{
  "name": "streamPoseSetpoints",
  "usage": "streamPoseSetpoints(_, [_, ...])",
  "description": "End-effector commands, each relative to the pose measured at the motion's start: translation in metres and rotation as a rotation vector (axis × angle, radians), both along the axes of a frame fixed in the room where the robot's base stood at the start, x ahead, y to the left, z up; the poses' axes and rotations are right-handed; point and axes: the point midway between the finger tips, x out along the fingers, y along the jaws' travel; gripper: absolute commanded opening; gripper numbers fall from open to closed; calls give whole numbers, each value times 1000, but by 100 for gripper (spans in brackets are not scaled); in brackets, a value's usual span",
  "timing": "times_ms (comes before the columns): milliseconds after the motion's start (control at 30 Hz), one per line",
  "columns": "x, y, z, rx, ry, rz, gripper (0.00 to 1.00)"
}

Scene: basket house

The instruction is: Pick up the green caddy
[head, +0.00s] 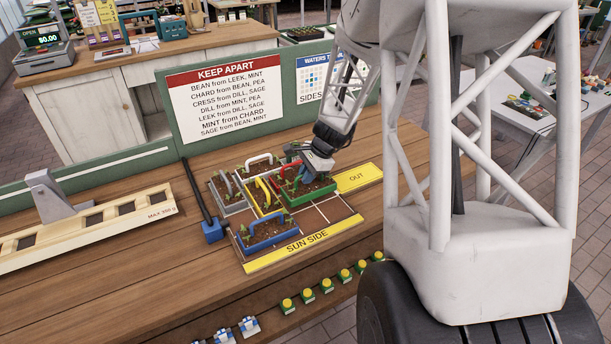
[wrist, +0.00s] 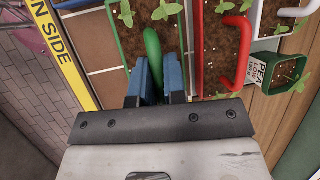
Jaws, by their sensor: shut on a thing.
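The green caddy (head: 313,198) sits on the marked board (head: 340,213) at its right side, soil and seedlings inside. Its green rim (wrist: 116,40) and upright green handle show in the wrist view. My gripper (wrist: 153,78) has its two blue fingers on either side of the green handle and is shut on it. In the head view my gripper (head: 312,165) is over the green caddy and hides part of its handle. The caddy appears to rest on the board; I cannot tell any gap under it.
The yellow caddy (head: 258,208), blue caddy (head: 268,243) and red caddy (head: 292,166) stand close by on the board. A yellow OUT pad (head: 355,178) is to the right. Board cells in front of the green caddy are bare.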

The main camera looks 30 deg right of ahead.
Motion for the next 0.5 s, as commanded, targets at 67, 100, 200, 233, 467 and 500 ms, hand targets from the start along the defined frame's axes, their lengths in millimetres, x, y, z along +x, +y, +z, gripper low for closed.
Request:
streamPoseSetpoints(67, [-12, 4, 2, -1, -2, 0, 0])
streamPoseSetpoints(100, [-18, 6, 3, -1, -2, 0, 0])
streamPoseSetpoints(200, [-34, 11, 4, -1, -2, 0, 0])
streamPoseSetpoints(233, [-38, 13, 5, -1, -2, -1, 0])
streamPoseSetpoints(467, [-76, 25, 9, -1, -2, -1, 0])
streamPoseSetpoints(500, [-81, 27, 9, -1, -2, -1, 0])
